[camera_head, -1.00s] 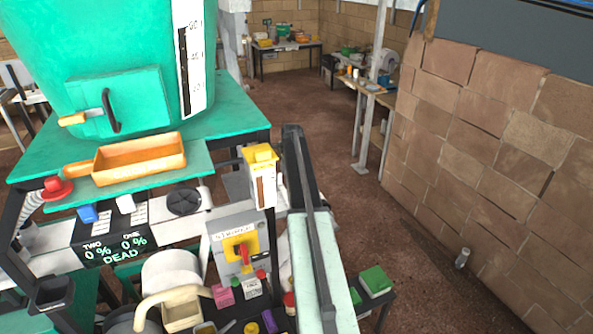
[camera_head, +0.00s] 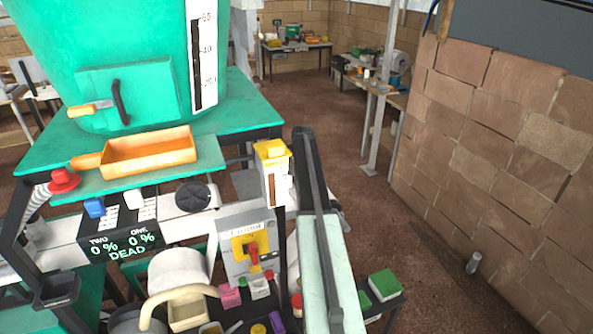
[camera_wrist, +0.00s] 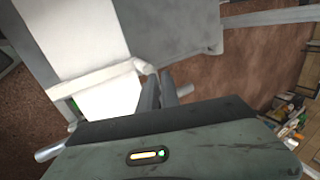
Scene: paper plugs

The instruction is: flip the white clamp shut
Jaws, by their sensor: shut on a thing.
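In the wrist view, my gripper (camera_wrist: 159,76) has its two dark fingers close together. They meet at the rounded end of a white bar, which I take to be part of the white clamp (camera_wrist: 100,82). The gripper is shut on that end; the contact itself is partly hidden by the fingers. The bar runs left from the fingers, with a flat white face below it and a large pale panel (camera_wrist: 75,30) above. In the head view I cannot make out the gripper or the clamp for sure.
In the head view, a green tank (camera_head: 110,50) stands behind an orange tray (camera_head: 150,152) and a panel reading DEAD (camera_head: 128,252). A grey box (camera_head: 246,262) carries a red and yellow switch. A brick wall (camera_head: 510,150) stands right; brown floor (camera_head: 345,165) lies open between.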

